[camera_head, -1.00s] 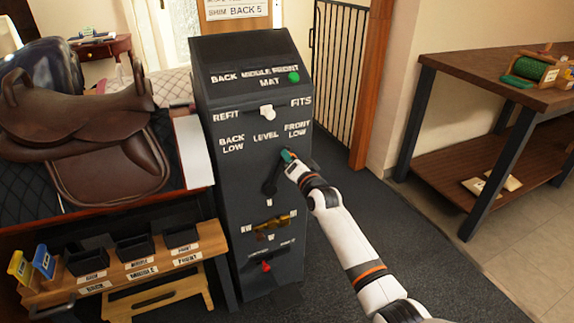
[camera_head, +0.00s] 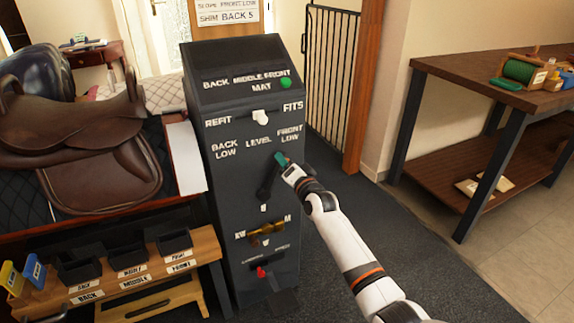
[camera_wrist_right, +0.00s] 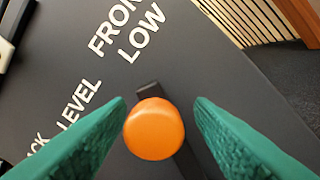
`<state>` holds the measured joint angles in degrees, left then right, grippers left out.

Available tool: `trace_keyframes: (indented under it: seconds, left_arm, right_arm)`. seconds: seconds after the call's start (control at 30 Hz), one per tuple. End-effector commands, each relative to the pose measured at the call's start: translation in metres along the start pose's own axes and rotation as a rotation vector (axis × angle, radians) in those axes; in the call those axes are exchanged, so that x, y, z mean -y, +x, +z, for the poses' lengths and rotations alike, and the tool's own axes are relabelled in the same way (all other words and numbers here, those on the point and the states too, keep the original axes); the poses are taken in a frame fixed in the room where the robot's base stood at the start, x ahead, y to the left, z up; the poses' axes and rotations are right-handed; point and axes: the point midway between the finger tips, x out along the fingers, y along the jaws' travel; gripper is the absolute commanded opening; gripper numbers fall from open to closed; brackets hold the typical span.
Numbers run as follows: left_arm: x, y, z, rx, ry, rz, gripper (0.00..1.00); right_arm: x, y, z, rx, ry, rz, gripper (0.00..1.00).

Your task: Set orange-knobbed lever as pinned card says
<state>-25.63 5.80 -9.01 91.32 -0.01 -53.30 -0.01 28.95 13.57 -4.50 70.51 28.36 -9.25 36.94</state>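The orange knob (camera_wrist_right: 154,128) sits between my right gripper's two green fingers in the right wrist view, with narrow gaps on both sides. My right gripper (camera_head: 281,158) is open around it and hides the knob in the head view. The black lever (camera_head: 266,187) rises from its pivot on the dark cabinet (camera_head: 222,185) and leans right, toward FRONT LOW (camera_head: 289,133), away from LEVEL and BACK LOW. The pinned card (camera_head: 228,14) reads SHIM BACK 5; the line above, cut by the frame edge, appears to read SLOPE FRONT LOW. My left gripper is out of view.
The cabinet also carries a white knob (camera_head: 261,117), a green button (camera_head: 286,83), a brass knob (camera_head: 266,230) and a red lever (camera_head: 261,272). A saddle (camera_head: 95,150) and a shim bench (camera_head: 205,246) stand left. A wooden table (camera_head: 470,80) stands right beyond open floor.

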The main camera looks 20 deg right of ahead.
Motion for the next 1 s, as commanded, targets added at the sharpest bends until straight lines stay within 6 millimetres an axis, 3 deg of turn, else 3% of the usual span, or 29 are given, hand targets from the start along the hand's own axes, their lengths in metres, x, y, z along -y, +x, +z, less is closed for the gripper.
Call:
trace_keyframes:
  seconds: [0.2,0.27,0.7,1.0]
  left_arm:
    - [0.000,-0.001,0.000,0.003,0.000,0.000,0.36]
    - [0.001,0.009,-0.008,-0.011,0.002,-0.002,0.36]
    - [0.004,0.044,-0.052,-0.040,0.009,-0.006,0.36]
    - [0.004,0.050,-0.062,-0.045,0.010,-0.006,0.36]
  right_arm:
    - [0.000,-0.007,-0.001,-0.001,0.001,0.000,0.48]
    - [-0.001,-0.015,-0.001,-0.001,0.001,0.001,0.48]
    - [0.000,-0.098,0.001,0.000,-0.001,-0.001,0.48]
    - [0.001,-0.120,0.000,0.000,0.000,-0.001,0.48]
